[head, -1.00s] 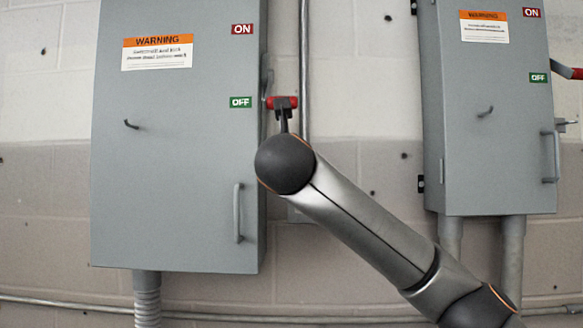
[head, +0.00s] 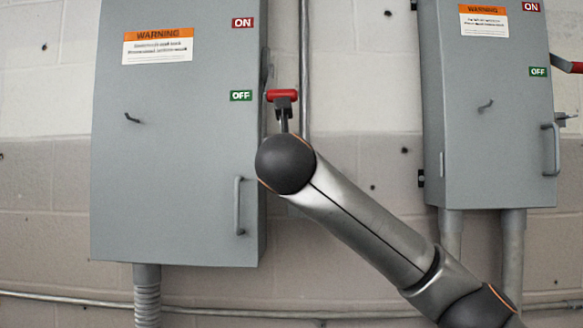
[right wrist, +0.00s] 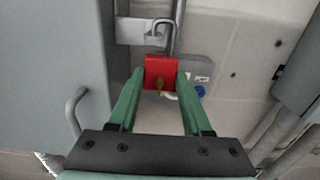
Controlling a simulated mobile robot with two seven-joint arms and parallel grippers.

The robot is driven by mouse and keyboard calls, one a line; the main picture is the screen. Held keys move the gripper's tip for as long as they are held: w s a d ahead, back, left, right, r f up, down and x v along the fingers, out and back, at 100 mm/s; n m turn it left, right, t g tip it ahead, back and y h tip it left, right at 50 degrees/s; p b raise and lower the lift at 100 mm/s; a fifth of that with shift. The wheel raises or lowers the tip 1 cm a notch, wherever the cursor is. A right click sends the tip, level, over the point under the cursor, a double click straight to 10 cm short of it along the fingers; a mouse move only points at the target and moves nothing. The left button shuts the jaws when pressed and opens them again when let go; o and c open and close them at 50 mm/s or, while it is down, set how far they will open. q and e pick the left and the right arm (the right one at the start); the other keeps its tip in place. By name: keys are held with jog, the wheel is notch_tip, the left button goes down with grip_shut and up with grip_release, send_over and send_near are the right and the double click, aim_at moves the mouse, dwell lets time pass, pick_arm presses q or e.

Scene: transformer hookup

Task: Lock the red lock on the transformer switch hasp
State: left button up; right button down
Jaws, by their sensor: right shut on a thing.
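The lock is not distinguishable there. My left gripper is out of view.
A second grey cabinet (head: 490,140), with its own red handle (head: 575,67), hangs at the right. A vertical conduit (head: 304,60) runs beside the left cabinet. A door pull (right wrist: 76,112) is left of the gripper in the wrist view.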

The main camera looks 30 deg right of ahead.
jog(key=shift+f+b, duration=0.3)
jog(key=shift+c, duration=1.3)
grip_release()
jog(key=b+v, duration=0.3)
jog(key=v, duration=0.2)
jog(key=shift+f, duration=0.15)
